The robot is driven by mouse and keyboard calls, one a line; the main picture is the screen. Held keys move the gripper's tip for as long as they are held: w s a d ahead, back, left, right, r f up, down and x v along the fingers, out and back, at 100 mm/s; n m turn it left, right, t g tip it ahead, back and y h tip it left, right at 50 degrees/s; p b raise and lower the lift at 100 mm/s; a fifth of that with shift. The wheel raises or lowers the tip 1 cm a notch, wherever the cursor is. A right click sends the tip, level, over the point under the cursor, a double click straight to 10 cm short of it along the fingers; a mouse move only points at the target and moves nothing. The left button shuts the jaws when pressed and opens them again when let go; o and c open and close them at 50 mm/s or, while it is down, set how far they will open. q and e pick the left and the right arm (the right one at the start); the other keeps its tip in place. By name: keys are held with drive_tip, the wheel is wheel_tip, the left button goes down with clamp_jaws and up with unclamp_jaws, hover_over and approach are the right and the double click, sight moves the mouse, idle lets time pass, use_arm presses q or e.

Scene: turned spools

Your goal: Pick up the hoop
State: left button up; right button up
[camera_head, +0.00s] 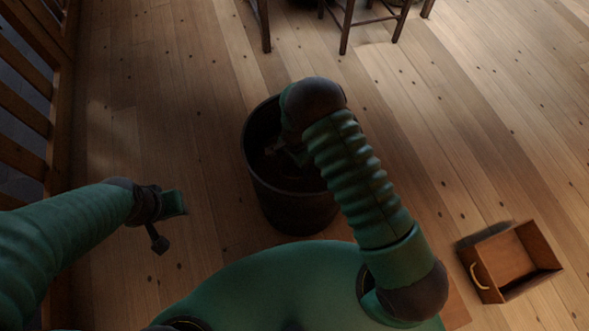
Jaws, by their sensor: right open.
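I cannot make out a loose hoop anywhere. A curved yellow ring-like piece (480,276) sits on the near left side of a small wooden box at the lower right; it looks like a handle. My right gripper (275,151) is open and points down over or into a dark round bucket (298,212), partly hidden by my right arm. The bucket's inside is dark, and I cannot tell what lies in it. My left gripper (167,222) hangs over the floor left of the bucket, apart from it; its jaws are unclear.
The open wooden box (512,262) stands on the plank floor. Dark wooden furniture legs (346,27) stand at the top. A slatted wooden railing (24,105) runs along the left edge.

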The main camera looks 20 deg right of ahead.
wheel_tip(320, 180, down, 2)
drive_tip(key=shift+a+f, duration=0.1)
drive_tip(key=shift+a, duration=0.35)
drive_tip(key=shift+c, duration=0.4)
drive_tip(key=shift+d, duration=0.15)
drive_tip(key=c, duration=1.1)
